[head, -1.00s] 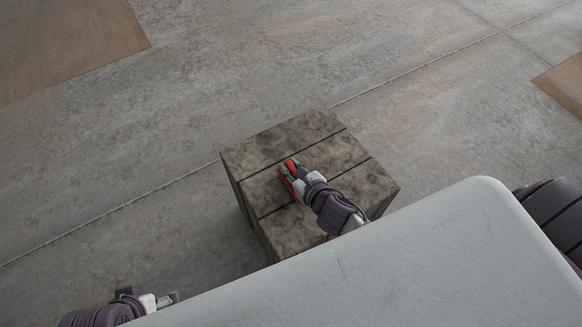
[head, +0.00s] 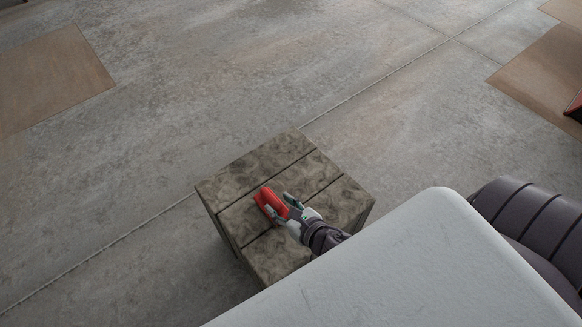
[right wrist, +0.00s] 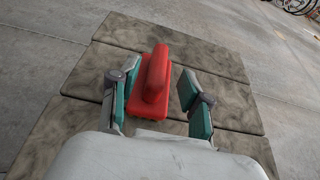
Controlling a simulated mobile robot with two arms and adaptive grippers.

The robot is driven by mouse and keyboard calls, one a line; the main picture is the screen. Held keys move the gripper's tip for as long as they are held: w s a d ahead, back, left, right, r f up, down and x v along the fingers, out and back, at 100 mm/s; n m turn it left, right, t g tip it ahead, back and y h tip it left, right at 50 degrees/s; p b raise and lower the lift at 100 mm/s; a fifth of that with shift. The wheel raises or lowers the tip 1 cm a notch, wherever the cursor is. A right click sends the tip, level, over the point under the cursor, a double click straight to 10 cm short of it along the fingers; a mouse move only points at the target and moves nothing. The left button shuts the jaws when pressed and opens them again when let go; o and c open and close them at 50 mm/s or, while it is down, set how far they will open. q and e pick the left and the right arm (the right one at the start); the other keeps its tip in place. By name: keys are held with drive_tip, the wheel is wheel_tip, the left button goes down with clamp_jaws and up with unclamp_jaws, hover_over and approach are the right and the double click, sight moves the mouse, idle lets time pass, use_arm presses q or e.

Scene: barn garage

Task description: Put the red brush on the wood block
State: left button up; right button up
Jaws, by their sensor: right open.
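The red brush (head: 270,202) rests on the top of the wood block (head: 255,174), near its middle. In the right wrist view the brush (right wrist: 153,85) stands with its handle up on the planks of the block (right wrist: 215,66). My right gripper (head: 279,206) is open, with its fingers on either side of the brush. In the right wrist view there is a gap between the right finger and the brush, and the left finger is close to it. My left gripper is out of view.
The concrete floor (head: 250,70) around the block is bare. Brown panels lie on the floor at the far left (head: 52,80) and far right (head: 545,75). A red object (head: 574,107) shows at the right edge. Bicycles (right wrist: 292,6) stand far off in the right wrist view.

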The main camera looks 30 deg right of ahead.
drive_tip(key=s+d+r+m+g+h, duration=0.2)
drive_tip(key=s+d+m+g+h, duration=0.3)
drive_tip(key=m, duration=1.5)
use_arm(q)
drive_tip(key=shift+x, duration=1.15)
use_arm(e)
drive_tip(key=s+a+m+g+y, duration=0.3)
drive_tip(key=s+m, duration=0.6)
drive_tip(key=m, duration=0.6)
drive_tip(key=shift+a+r+m+g, duration=0.15)
drive_tip(key=shift+a+m+g, duration=0.15)
drive_tip(key=shift+g, duration=0.6)
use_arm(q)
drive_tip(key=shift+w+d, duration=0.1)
